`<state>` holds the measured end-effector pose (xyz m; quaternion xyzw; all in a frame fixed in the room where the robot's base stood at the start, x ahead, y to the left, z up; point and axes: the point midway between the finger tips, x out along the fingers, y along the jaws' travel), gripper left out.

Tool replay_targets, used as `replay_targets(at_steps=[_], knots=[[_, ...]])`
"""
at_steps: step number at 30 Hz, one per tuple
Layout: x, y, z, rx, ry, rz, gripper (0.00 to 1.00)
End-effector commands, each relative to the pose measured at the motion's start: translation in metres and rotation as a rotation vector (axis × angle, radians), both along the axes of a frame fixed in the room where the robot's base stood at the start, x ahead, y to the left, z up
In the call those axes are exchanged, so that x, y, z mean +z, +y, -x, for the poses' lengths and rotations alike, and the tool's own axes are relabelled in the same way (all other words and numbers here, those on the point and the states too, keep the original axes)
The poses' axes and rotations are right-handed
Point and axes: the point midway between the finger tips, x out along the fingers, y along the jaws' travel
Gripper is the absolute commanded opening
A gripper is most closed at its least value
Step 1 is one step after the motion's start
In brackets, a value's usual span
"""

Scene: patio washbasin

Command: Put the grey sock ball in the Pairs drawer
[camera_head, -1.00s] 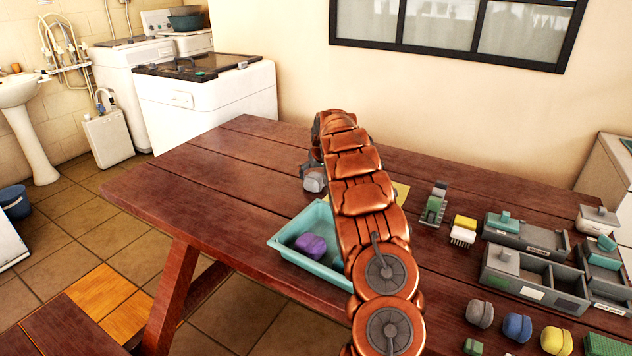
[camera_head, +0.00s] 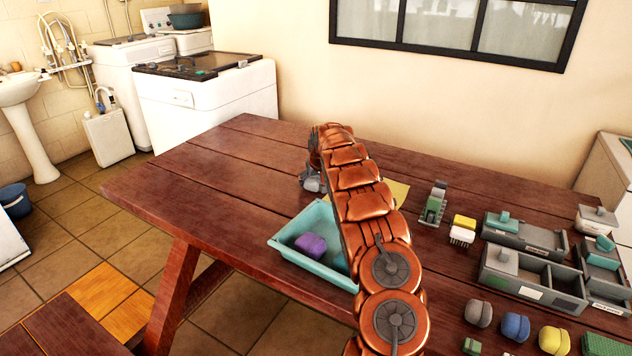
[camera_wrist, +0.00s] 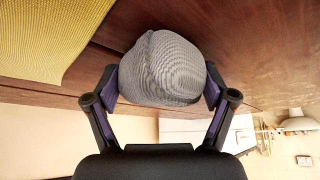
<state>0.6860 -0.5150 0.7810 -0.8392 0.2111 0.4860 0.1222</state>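A light grey ribbed sock ball (camera_wrist: 163,68) sits between the two fingers of my gripper (camera_wrist: 160,88) in the wrist view, with a finger pressed to each side. In the head view the gripper (camera_head: 310,176) and the ball (camera_head: 313,185) are at the far end of my arm, partly hidden, behind the teal tray. I cannot tell whether the ball touches the table. Grey drawer boxes stand at the right of the table: a front one (camera_head: 520,288), a back one (camera_head: 527,237) and a right one (camera_head: 605,262). Their labels are too small to read.
The teal tray (camera_head: 285,245) holds a purple sock ball (camera_head: 311,245). A yellow cloth (camera_head: 398,192), partly behind my arm, lies nearby. A green block item (camera_head: 432,209) and yellow brush (camera_head: 463,229) stand before the drawers. Taupe (camera_head: 478,313), blue (camera_head: 516,327) and yellow (camera_head: 554,340) balls lie in front.

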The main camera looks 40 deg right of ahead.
Motion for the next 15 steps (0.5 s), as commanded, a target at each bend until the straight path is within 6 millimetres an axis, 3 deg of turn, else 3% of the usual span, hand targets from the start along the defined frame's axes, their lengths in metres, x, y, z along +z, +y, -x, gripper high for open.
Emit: replay_targets(at_steps=[1,10,15], knots=[[-0.0001,0.0001,0.0000,0.000,0.000,0.000,0.73],[-0.0002,0.0002,0.0000,0.000,0.001,0.000,0.42],[0.0003,0.0003,-0.0001,0.000,0.000,-0.001,0.42]])
